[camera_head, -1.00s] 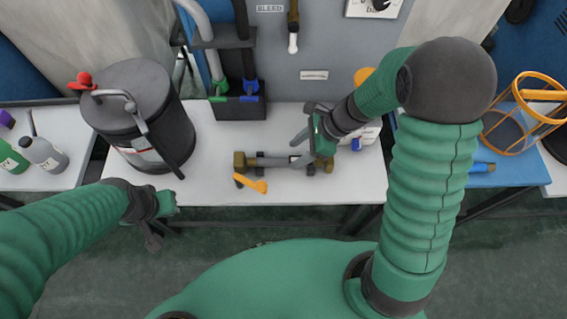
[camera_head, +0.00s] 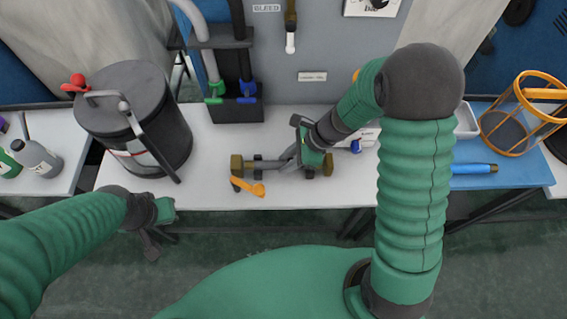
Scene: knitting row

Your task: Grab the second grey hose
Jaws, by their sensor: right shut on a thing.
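A pale grey hose (camera_head: 198,42) with a green-handled end hangs in the dark rack at the upper left. A darker hose (camera_head: 240,55) with a blue-handled end hangs beside it. A grey pipe fitting with brass ends (camera_head: 238,163) and an orange lever (camera_head: 247,187) lies on the white bench. My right gripper (camera_head: 292,156) is at the middle of this fitting, shut on its grey part; its fingertips are partly hidden. It is apart from the hanging hoses. My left gripper (camera_head: 158,232) is low at the bench's front edge, away from the hoses; its opening is unclear.
A black canister (camera_head: 125,100) with a hose stands at the bench's left. The dark rack (camera_head: 236,112) stands at the back. Bottles (camera_head: 40,160) are at far left. A blue table (camera_head: 480,180) with an orange-framed basket (camera_head: 515,120) is right. The front left bench surface is clear.

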